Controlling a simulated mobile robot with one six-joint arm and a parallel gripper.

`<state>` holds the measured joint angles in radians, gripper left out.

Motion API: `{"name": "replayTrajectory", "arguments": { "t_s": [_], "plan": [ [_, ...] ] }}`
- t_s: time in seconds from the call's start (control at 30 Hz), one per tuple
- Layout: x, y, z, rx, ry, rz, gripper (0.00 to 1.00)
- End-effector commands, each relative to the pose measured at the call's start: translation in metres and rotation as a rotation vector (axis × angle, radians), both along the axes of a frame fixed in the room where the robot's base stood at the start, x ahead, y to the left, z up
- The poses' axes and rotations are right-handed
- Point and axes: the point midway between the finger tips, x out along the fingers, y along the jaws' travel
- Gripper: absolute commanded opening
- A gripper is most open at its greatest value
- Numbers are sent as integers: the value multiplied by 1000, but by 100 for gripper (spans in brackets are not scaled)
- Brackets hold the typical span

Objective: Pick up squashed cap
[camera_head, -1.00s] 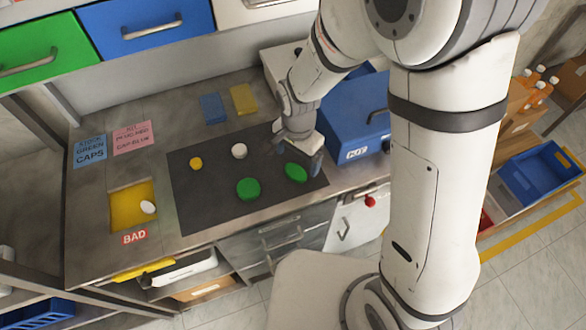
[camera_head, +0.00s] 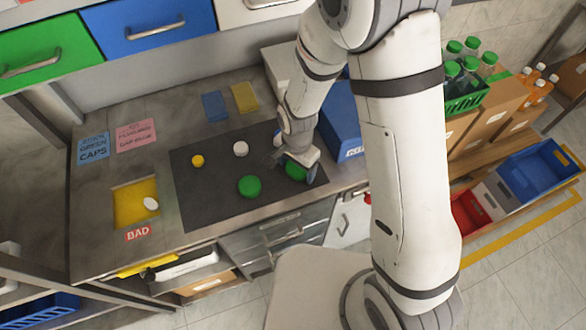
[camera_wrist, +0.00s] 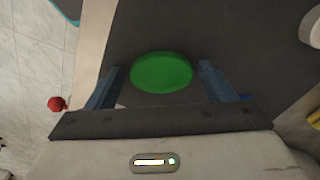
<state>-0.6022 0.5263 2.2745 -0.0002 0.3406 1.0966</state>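Two green caps lie on the dark mat (camera_head: 215,208). The right green cap (camera_head: 296,171) looks oval and is partly hidden by my gripper (camera_head: 292,160) in the head view. In the wrist view this green cap (camera_wrist: 161,72) lies between my open fingers (camera_wrist: 160,85), apart from both, and looks like a flattened oval. The other green cap (camera_head: 250,186) looks rounder and lies to the left. A white cap (camera_head: 241,149) and a small yellow cap (camera_head: 198,160) also lie on the mat. I cannot tell for sure which cap is squashed.
A yellow recess (camera_head: 128,203) marked BAD (camera_head: 138,233) holds a white cap (camera_head: 151,204). A blue box (camera_head: 342,120) stands right of the mat. Blue (camera_head: 214,106) and yellow (camera_head: 245,97) pads lie behind it. A red knob (camera_wrist: 57,104) shows beside the counter edge.

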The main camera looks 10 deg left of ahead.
Motion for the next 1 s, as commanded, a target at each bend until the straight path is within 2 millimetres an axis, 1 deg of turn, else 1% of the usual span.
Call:
{"name": "replayTrajectory", "arguments": {
  "t_s": [0.03,0.07,0.43,0.77,0.87,1.0],
  "plan": [
    [0,0,0,0,0,0,72],
    [0,0,0,0,0,0,69],
    [0,0,0,0,0,-1,39],
    [1,0,4,0,-1,-1,38],
    [1,0,10,1,-2,-1,38],
    [1,0,28,3,-4,-1,38]
  ]
}}
